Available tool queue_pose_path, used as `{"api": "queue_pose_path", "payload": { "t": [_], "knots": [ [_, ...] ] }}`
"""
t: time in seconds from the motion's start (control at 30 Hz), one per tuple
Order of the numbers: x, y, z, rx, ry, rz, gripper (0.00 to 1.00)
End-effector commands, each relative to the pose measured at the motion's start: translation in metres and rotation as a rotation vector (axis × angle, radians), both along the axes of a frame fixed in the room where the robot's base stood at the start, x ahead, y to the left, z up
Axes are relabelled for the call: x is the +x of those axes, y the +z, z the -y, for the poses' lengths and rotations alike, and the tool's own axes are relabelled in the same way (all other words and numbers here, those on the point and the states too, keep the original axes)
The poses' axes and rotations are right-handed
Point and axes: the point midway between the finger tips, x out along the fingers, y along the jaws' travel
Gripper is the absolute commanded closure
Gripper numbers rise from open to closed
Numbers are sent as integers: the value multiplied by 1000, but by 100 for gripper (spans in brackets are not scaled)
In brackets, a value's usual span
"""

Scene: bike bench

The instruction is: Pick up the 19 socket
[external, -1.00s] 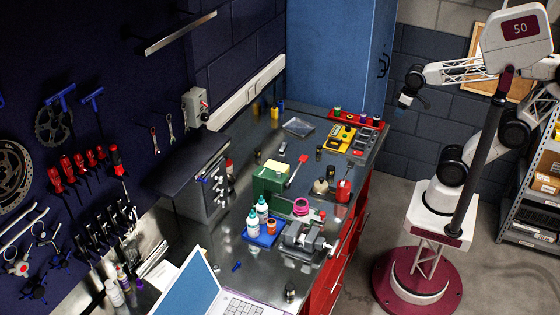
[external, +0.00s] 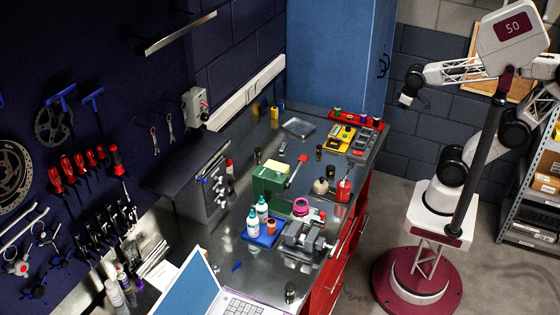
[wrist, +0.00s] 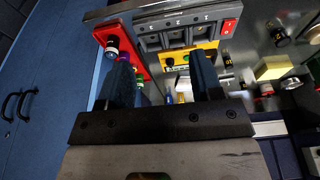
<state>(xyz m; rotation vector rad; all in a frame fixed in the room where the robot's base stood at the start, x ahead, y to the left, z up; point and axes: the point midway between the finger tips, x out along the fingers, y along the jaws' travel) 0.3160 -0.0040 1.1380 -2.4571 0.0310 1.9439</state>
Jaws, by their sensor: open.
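My gripper (external: 405,101) is open and empty, held high in the air to the right of the bench. In the wrist view its two dark fingers (wrist: 164,78) stand apart with the bench below. Small dark cylinders that look like sockets stand on the bench: one (external: 319,152) behind the red-capped bottle, another (external: 331,172) just nearer, and one (external: 290,292) at the front by the laptop. In the wrist view a dark socket with a yellow mark (wrist: 278,34) shows at the upper right. I cannot read which one is the 19.
A red tray (external: 352,117) with coloured-topped items lies at the bench's far end, beside a yellow item (external: 339,138) and a grey switched unit (wrist: 185,28). A green box (external: 268,181), a blue tray (external: 264,237), a vise (external: 303,243) and a laptop (external: 190,285) crowd the bench.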

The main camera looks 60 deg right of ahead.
Motion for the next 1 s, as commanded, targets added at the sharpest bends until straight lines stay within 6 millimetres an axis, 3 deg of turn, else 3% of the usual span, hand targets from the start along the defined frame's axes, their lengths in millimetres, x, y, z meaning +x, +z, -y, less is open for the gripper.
{"api": "queue_pose_path", "payload": {
  "t": [0.73,1.0],
  "knots": [
    [1,-1,0,-7,8,-3,42],
    [15,-13,4,-129,142,-52,42]
  ]
}}
